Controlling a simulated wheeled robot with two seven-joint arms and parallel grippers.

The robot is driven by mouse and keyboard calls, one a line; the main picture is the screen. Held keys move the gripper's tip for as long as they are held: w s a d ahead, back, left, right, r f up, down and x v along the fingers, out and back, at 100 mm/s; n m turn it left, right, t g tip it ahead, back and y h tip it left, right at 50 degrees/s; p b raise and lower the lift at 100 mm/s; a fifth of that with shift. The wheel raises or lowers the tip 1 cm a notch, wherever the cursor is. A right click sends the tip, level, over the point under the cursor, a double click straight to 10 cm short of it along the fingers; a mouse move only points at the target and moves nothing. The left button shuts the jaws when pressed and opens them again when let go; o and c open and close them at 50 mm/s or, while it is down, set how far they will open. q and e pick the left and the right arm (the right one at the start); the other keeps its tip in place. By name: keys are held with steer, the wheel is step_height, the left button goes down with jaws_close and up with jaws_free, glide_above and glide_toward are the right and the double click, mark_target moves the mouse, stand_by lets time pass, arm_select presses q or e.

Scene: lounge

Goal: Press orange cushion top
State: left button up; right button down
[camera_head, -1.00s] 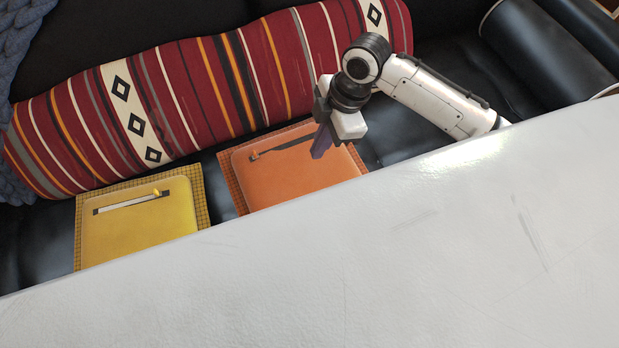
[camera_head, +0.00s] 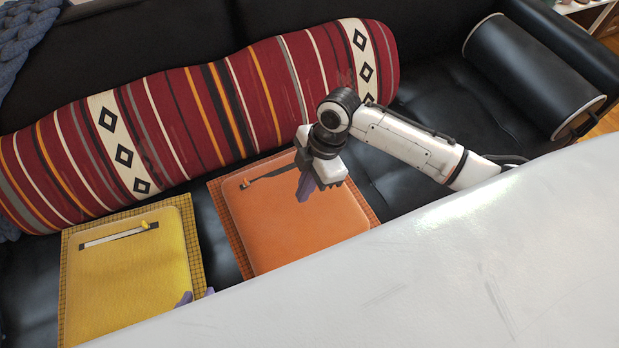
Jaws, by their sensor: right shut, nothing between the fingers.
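The orange cushion (camera_head: 275,235) lies flat on the black sofa seat, with a checked border and a dark slot with a small orange tab near its top edge. I cannot tell whether the fingertips touch the cushion. The gripper and its shadow cover part of the slot.
A long striped red bolster (camera_head: 190,115) lies behind the cushions. A white surface (camera_head: 430,280) fills the lower right foreground and covers the orange cushion's near right corner. A black cylindrical roll (camera_head: 530,75) sits at the sofa's right end. Bare black seat shows right of my arm.

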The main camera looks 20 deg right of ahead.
mark_target(303, 211)
steer(key=x, duration=0.4)
steer(key=d+b+x, duration=0.1)
steer(key=x, duration=0.1)
steer(key=shift+d+f, duration=0.1)
steer(key=shift+f, duration=0.05)
arm_select(q)
steer(key=shift+w+f, duration=0.25)
steer(key=shift+f, duration=0.1)
arm_select(e)
steer(key=shift+f, duration=0.15)
arm_select(q)
steer(key=shift+a, duration=0.1)
